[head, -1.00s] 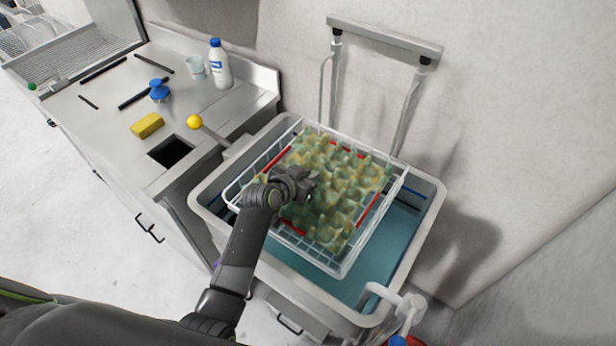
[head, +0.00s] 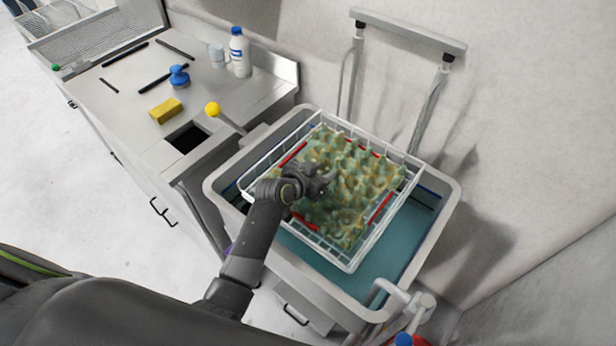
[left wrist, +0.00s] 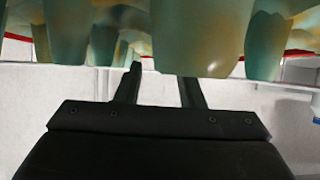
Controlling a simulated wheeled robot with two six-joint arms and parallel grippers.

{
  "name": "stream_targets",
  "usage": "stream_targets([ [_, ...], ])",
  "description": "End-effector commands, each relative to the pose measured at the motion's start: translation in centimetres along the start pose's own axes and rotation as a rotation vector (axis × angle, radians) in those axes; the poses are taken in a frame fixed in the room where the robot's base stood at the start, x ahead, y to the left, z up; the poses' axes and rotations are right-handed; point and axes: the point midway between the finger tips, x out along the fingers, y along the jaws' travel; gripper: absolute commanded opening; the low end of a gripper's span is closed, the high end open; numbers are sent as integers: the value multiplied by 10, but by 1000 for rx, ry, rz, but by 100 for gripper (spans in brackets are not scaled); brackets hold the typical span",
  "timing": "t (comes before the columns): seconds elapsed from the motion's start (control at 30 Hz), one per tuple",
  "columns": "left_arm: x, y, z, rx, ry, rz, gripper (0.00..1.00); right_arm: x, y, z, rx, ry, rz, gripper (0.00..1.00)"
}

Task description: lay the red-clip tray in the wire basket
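The red-clip tray (head: 350,207) is a mottled green-yellow egg tray with red strips along its edges. In the head view it lies inside the white wire basket (head: 352,262), roughly in line with its sides. In the left wrist view its blunt cones (left wrist: 200,35) fill the top. My left gripper (head: 328,181) is over the tray's left part, close to its cones. In the left wrist view its two fingers (left wrist: 160,85) stand apart, the right tip partly hidden behind a cone. I see nothing clearly gripped. My right gripper is not in view.
The basket sits over a grey sink (head: 452,205) with blue water. A tap (head: 408,302) stands at its front right. The left counter holds a yellow sponge (head: 165,111), a blue-topped brush (head: 179,76), a bottle (head: 240,55) and a cup (head: 217,55). A yellow-ball lever (head: 212,110) rises between.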

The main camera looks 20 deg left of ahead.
Motion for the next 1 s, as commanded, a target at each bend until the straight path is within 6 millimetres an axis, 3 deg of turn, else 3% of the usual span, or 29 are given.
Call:
stream_targets([
  [0.7,-97,-1,1,1,1,-1,35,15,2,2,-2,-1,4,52],
  [1.0,-112,0,0,1,-1,0,35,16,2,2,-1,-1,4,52],
])
